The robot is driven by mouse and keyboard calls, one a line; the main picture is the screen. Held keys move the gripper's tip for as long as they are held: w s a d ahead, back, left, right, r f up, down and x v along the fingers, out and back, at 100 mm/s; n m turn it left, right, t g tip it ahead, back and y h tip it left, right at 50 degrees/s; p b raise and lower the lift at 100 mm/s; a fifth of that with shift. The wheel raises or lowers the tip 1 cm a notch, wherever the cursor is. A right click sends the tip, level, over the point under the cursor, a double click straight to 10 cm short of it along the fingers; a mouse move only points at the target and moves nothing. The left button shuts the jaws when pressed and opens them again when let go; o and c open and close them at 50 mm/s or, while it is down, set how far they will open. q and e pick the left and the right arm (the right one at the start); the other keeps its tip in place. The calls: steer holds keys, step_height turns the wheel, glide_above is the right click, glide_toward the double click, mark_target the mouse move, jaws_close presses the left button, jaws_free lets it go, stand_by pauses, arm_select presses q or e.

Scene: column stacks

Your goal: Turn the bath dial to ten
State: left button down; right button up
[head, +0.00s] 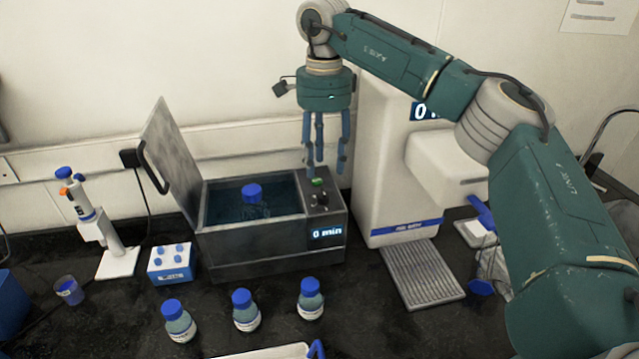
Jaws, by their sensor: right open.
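The grey water bath (258,250) stands at the middle of the bench with its lid (165,160) raised. Its front display (326,233) reads "0 min". The dial (321,197) is a small dark knob on the bath's right top panel, with a green part (317,183) just behind it. A bottle with a blue cap (252,193) stands in the bath's water. My right gripper (325,168) points down above the panel, open and empty, its blue fingertips close over the green part. I cannot tell whether they touch it. My left gripper is not in view.
Several items surround the bath: three blue-capped bottles (246,312) in front, a small rack (171,263) and a pipette stand (117,262) to the left. A white dispenser machine (388,190) with a drip grate (422,274) stands close on the right.

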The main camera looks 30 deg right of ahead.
mark_target(323, 191)
step_height(323, 191, down, 7)
steer(key=shift+d+f+p, duration=0.1)
steer(key=shift+f+p, duration=0.05)
steer(key=shift+p, duration=0.9)
steer(key=shift+f, duration=0.45)
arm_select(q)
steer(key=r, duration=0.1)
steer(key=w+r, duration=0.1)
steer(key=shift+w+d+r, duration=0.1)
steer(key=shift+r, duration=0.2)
arm_select(e)
jaws_close()
